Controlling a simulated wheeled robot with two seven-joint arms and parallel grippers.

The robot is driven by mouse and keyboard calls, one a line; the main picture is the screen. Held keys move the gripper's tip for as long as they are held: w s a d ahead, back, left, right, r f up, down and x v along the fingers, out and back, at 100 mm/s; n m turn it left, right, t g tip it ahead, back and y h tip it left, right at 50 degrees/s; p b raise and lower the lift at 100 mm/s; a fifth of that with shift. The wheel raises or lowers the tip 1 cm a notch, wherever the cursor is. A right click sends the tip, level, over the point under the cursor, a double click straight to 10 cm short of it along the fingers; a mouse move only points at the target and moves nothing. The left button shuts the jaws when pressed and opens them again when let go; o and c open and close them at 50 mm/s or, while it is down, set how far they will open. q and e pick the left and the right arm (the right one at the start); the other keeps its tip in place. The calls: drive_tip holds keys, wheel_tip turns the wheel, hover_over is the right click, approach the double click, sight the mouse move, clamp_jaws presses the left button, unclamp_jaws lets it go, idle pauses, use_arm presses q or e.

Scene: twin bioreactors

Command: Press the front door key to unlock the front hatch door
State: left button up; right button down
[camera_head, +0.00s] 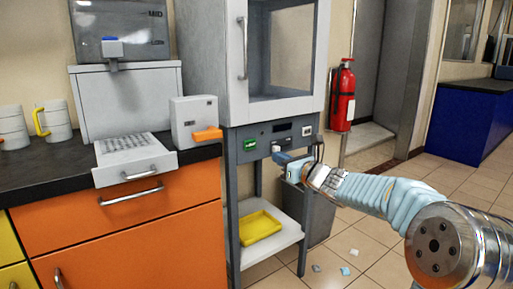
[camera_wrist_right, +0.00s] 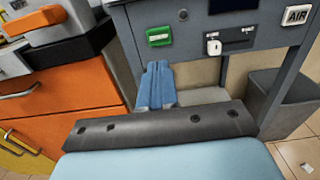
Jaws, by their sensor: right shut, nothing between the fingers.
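The cabinet's front hatch door (camera_head: 312,62) is a pale frame around a window with a vertical handle at left; it looks closed. Below it is a grey control panel (camera_head: 262,142). I cannot read which is the front door key. My right gripper (camera_head: 278,157) has blue fingers, shut and empty, in front of the panel's lower edge. In the wrist view its tips (camera_wrist_right: 157,66) appear just below the green key.
A yellow tray (camera_head: 260,226) lies on the shelf under the panel. At left, an orange-drawer counter (camera_head: 130,215) holds a white box with an orange lever (camera_head: 207,134) close to the cabinet. A grey bin (camera_wrist_right: 280,100) stands at right. Small scraps lie on the floor.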

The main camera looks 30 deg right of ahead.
sight(251, 144)
drive_tip(key=w, duration=0.4)
drive_tip(key=w+p, duration=0.1)
drive_tip(key=w, duration=0.3)
drive_tip(key=w+a+p, duration=0.1)
drive_tip(key=w, duration=0.3)
